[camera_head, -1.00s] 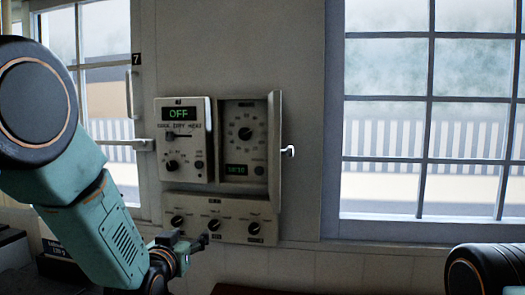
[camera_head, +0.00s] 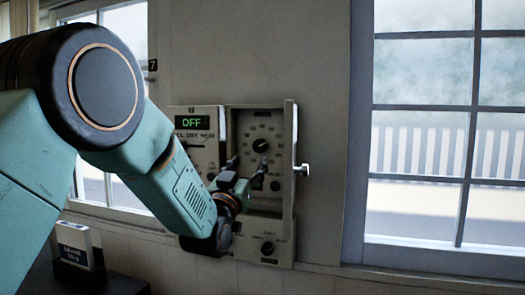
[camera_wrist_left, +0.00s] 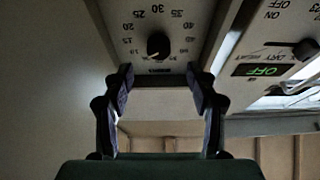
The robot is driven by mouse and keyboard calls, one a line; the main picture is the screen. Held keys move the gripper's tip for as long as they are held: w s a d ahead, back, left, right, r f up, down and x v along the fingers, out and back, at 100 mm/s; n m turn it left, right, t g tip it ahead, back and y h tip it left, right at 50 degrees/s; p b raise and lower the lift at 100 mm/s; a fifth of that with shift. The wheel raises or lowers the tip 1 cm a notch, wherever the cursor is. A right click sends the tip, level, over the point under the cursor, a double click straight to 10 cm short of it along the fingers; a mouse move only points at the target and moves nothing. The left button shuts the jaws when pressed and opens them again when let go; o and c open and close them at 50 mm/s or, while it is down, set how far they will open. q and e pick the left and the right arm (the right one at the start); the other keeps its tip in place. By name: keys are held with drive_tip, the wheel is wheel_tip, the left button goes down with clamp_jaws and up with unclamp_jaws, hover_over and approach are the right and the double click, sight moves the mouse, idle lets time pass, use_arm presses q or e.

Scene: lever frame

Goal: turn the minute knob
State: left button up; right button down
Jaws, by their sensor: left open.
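The minute knob (camera_head: 260,145) is a small dark knob at the centre of a numbered dial, inside an open-fronted box on the wall panel. In the left wrist view the knob (camera_wrist_left: 158,45) shows dark with a pale pointer mark, with numbers around it. My left gripper (camera_head: 248,166) is just below the knob, in front of the box. In the left wrist view its two fingers (camera_wrist_left: 159,76) are apart with nothing between them, and the knob lies beyond their tips, roughly centred. The dial's lower part is partly hidden by the gripper. My right gripper is not in view.
A panel with a green OFF display (camera_head: 191,122) stands left of the dial box. The box's open door (camera_head: 289,160) juts out on its right. A lower panel with knobs (camera_head: 267,247) sits below, partly hidden by my arm. A window is at right.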

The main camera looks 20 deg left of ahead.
sight(259, 148)
use_arm(q)
drive_tip(key=p+x, duration=0.1)
drive_tip(key=x, duration=0.5)
drive_tip(key=shift+w+f+p, duration=0.1)
drive_tip(key=shift+f+p, duration=0.1)
drive_tip(key=shift+p, duration=0.2)
drive_tip(key=shift+w+a, duration=0.1)
drive_tip(key=shift+w, duration=0.2)
drive_tip(key=shift+r, duration=0.35)
drive_tip(key=shift+s, duration=0.15)
drive_tip(key=shift+d, duration=0.3)
drive_tip(key=shift+w+a+f, duration=0.2)
drive_tip(key=shift+w, duration=0.2)
drive_tip(key=c, duration=0.4)
drive_tip(key=shift+s+d+r, duration=0.15)
drive_tip(key=c, duration=0.5)
drive_tip(key=shift+c, duration=1.3)
